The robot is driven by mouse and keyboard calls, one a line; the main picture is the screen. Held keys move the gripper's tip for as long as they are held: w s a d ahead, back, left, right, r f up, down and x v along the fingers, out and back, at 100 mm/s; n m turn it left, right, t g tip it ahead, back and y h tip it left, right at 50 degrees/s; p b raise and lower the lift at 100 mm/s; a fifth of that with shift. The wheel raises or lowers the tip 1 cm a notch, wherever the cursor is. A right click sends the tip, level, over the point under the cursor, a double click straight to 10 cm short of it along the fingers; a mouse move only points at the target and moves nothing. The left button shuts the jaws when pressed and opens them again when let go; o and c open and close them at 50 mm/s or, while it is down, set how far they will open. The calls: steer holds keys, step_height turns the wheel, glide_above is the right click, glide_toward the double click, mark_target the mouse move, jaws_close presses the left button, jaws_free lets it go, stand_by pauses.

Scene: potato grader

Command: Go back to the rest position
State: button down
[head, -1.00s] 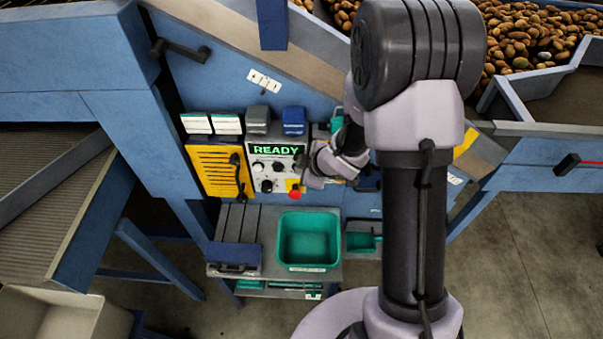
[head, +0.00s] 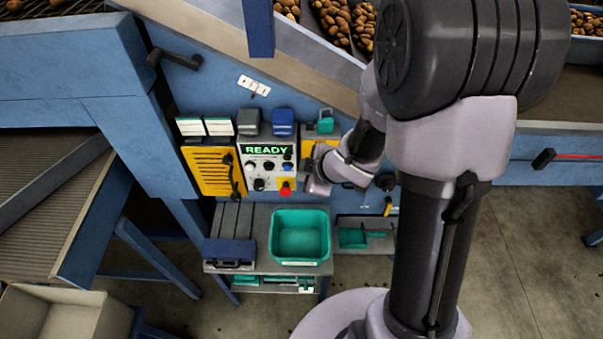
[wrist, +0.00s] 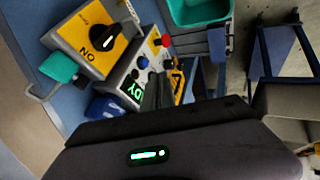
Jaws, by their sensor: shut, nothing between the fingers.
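My gripper is in front of the control panel (head: 268,166), at the end of my arm, mostly hidden by my wrist in the head view. In the wrist view my gripper's (wrist: 158,92) dark fingers are shut and empty, beside the panel's lit display (wrist: 132,90) as seen there. The panel shows READY in green, with several knobs and a red button (head: 285,189). A yellow box with a black rotary switch (wrist: 104,38) marked ON is near the gripper in the wrist view; my arm partly covers it in the head view.
A yellow vented cover (head: 209,171) is left of the panel. Below stands a grey bench with a teal bin (head: 300,211) and a blue case (head: 229,252). The conveyor (head: 50,200) is at left, a pale crate (head: 62,318) at lower left. Floor shows at right.

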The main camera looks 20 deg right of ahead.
steer(key=shift+s, duration=0.15)
steer(key=s+d+r+m+h+b, duration=0.4)
steer(key=s+r+m+b, duration=0.3)
steer(key=m+b, duration=0.4)
steer(key=s+a+m+y+b, duration=0.1)
steer(key=s+a+m+b, duration=0.1)
steer(key=s, duration=0.5)
steer(key=s+a+f+m+g+y+b, duration=0.1)
steer(key=s+a+m+y+b, duration=0.1)
steer(key=s+a+m, duration=0.2)
steer(key=s+a, duration=0.2)
steer(key=a, duration=0.1)
steer(key=shift+s+a+f, duration=0.15)
steer(key=shift+s+a, duration=0.15)
steer(key=shift+s, duration=0.1)
